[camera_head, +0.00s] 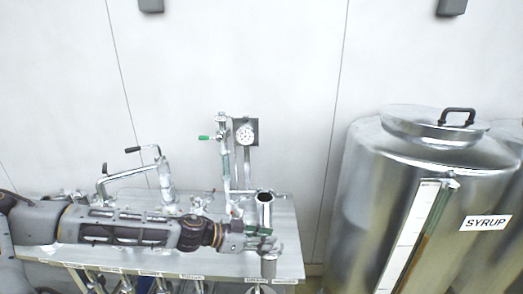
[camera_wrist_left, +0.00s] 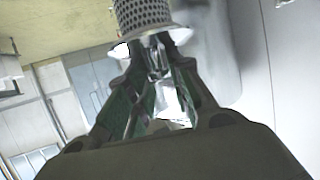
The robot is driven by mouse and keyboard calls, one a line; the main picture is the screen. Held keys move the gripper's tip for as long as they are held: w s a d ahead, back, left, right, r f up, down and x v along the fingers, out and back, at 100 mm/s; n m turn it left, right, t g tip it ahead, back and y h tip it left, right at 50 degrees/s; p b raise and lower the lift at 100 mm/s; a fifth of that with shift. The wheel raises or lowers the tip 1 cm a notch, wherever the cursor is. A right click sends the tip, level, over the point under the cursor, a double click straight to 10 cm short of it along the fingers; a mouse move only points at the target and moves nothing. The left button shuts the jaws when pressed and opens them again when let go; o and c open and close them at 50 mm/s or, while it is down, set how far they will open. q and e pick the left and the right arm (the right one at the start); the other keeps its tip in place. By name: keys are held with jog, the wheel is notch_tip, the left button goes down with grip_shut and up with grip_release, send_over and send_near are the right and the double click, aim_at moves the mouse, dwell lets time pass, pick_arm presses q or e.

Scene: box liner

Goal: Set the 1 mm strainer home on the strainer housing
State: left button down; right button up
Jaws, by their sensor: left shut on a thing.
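My left gripper (camera_head: 268,243) reaches in from the left, low over the front right of the bench, and is shut on the strainer. The strainer (camera_head: 269,266) shows as a small grey cylinder below the fingertips, by the bench's front edge. In the left wrist view its perforated metal body (camera_wrist_left: 142,14) and pale flared rim (camera_wrist_left: 150,36) sit at the far end of the gripper (camera_wrist_left: 155,65). An upright metal cylinder with a dark open top, seemingly the strainer housing (camera_head: 264,213), stands just behind the gripper; its lower part is hidden. My right gripper is out of view.
The bench (camera_head: 288,226) carries a pipe stand with a green-handled valve (camera_head: 207,137) and a round gauge (camera_head: 246,134). A bent-pipe fitting (camera_head: 165,172) stands behind my left arm. A large steel syrup tank (camera_head: 385,170) stands right of the bench.

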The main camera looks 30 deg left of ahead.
pick_arm(q)
jog(key=shift+w+a+r+m+g+h, duration=0.15)
jog(key=shift+r+m+g+h, duration=0.25)
jog(key=shift+r, duration=0.65)
jog(key=shift+w+a+r+m+g+h, duration=0.1)
jog(key=shift+r+m+g+h, duration=0.3)
jog(key=shift+r, duration=0.65)
jog(key=shift+w+a+r+m+g+h, duration=0.15)
jog(key=shift+r+m+g+h, duration=0.25)
jog(key=shift+r, duration=0.65)
notch_tip(320, 180, up, 9)
jog(key=a+m+g+h, duration=0.1)
jog(key=m+g, duration=0.3)
jog(key=shift+w+a+h, duration=0.15)
jog(key=shift+w+h, duration=0.15)
jog(key=shift+w, duration=0.05)
